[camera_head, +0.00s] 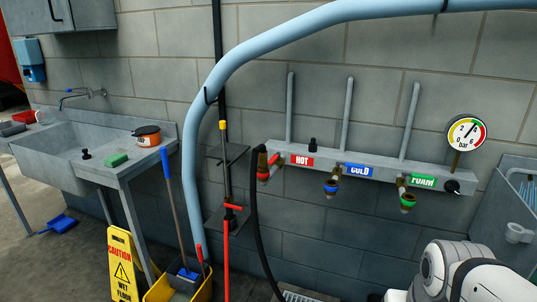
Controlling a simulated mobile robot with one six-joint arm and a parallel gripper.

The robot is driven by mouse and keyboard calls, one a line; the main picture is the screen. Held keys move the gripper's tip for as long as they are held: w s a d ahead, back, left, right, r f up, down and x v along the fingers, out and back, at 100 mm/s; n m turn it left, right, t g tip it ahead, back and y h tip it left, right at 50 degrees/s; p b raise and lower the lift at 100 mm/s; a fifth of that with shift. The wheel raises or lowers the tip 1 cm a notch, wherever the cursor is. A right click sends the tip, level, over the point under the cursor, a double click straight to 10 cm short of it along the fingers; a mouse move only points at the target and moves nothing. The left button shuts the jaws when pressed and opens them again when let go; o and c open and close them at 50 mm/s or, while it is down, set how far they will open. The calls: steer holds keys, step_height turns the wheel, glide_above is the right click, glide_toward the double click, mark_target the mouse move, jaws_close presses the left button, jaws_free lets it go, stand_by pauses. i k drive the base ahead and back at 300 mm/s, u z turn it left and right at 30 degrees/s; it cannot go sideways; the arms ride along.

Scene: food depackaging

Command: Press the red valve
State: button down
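A red valve (263,175) sits at the left end of a grey wall manifold, below the red HOT label (301,161). A black hose hangs down from beside it. A blue valve (331,186) is under the COLD label and a green valve (407,198) is under the FOAM label. Another small red part (234,207) sits on a vertical pole left of the manifold; I cannot tell what it is. White links of my own arm show at the bottom right. My gripper is out of view.
A pressure gauge (466,133) is above the manifold's right end. A yellow bucket (178,287), tools, a wet-floor sign (122,262) and a sink (60,150) stand to the left. A metal basin (507,210) is at the right. The wall below the manifold is mostly clear.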

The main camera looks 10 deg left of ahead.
mark_target(274, 157)
steer(key=u, duration=0.4)
steer(key=i, duration=0.65)
steer(key=u, duration=0.2)
steer(key=k, duration=0.8)
steer(key=u, duration=0.15)
steer(key=i, duration=1.2)
steer(key=u, duration=0.1)
